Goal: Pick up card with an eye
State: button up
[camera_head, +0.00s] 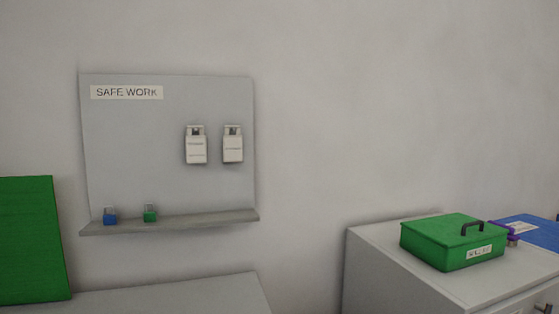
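Two white cards hang side by side on a grey wall board (165,185) labelled "SAFE WORK". The left card (196,150) and the right card (233,148) each have a dark notch or hole at the top and small print too small to read. I cannot tell for certain which is the card with an eye; the dark opening at the top of each may be one. Both hang clear of the shelf below. My gripper is not in view.
A blue padlock (110,216) and a green padlock (150,213) stand on the board's shelf (190,222). A green box (430,243) with a handle sits on a grey cabinet (372,257) at right. A green panel (30,240) stands left. Space before the cards looks clear.

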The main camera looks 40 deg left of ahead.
aim_at(232, 144)
jog(key=u, duration=1.95)
jog(key=j+z, duration=0.25)
jog(key=j, duration=0.4)
jog(key=j+z, duration=0.25)
jog(key=j, duration=0.35)
jog(key=k+j+z, duration=0.25)
jog(key=j, duration=0.35)
jog(key=i+j, duration=0.05)
jog(key=i, duration=0.05)
